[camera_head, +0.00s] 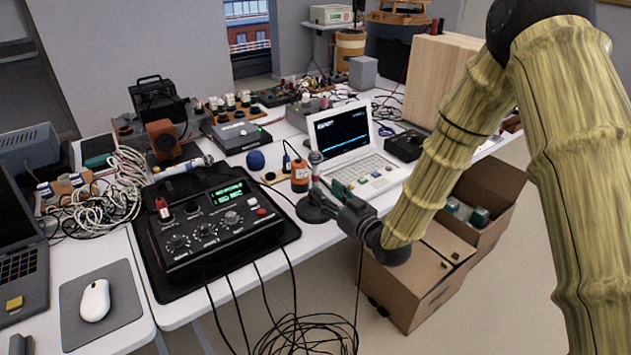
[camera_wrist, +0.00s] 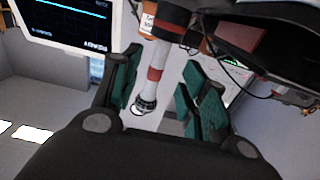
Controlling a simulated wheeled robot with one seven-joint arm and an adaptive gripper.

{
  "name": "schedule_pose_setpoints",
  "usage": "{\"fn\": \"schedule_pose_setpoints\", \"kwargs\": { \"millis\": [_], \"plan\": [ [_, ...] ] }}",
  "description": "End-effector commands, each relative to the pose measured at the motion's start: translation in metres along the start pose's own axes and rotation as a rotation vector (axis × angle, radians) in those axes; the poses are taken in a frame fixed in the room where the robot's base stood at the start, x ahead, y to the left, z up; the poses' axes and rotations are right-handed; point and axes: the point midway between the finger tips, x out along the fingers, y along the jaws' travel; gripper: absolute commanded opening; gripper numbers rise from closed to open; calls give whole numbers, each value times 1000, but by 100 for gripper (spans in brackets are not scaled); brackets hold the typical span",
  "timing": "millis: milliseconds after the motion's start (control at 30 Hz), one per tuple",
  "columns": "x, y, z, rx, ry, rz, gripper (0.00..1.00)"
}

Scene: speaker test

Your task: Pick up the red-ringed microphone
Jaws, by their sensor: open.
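The red-ringed microphone (camera_head: 315,172) stands upright near the table's front edge, in front of the white laptop, with a dark round base (camera_head: 312,211) below it. In the wrist view the microphone (camera_wrist: 154,77) shows as a pale grey shaft with a red ring, lying between the green finger pads. My gripper (camera_head: 332,187) reaches in from the right, close to the microphone. In the wrist view my gripper (camera_wrist: 160,82) is open, with a pad on each side of the shaft and visible gaps. Its fingers partly hide the microphone's lower part in the head view.
The white laptop (camera_head: 345,140) stands just behind. An orange bottle (camera_head: 299,177) and a blue ball (camera_head: 255,160) are close on the left. A black mixer (camera_head: 215,225) lies farther left. Cardboard boxes (camera_head: 420,275) stand below the table's edge. Loose cables hang in front.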

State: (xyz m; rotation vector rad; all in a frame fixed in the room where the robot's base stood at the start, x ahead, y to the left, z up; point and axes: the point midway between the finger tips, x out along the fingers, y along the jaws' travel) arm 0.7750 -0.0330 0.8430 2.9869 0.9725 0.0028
Motion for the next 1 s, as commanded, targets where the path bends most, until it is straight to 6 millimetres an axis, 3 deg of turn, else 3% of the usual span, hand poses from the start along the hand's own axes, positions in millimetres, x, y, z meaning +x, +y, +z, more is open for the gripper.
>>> {"fn": "schedule_pose_setpoints", "kwargs": {
  "millis": [267,633,967,1000],
  "plan": [
    [19,0,0,1,-1,1,44],
    [61,2,-2,1,-1,1,44],
    [68,2,-2,1,-2,1,44],
    [68,2,-2,1,-2,1,38]
  ]
}}
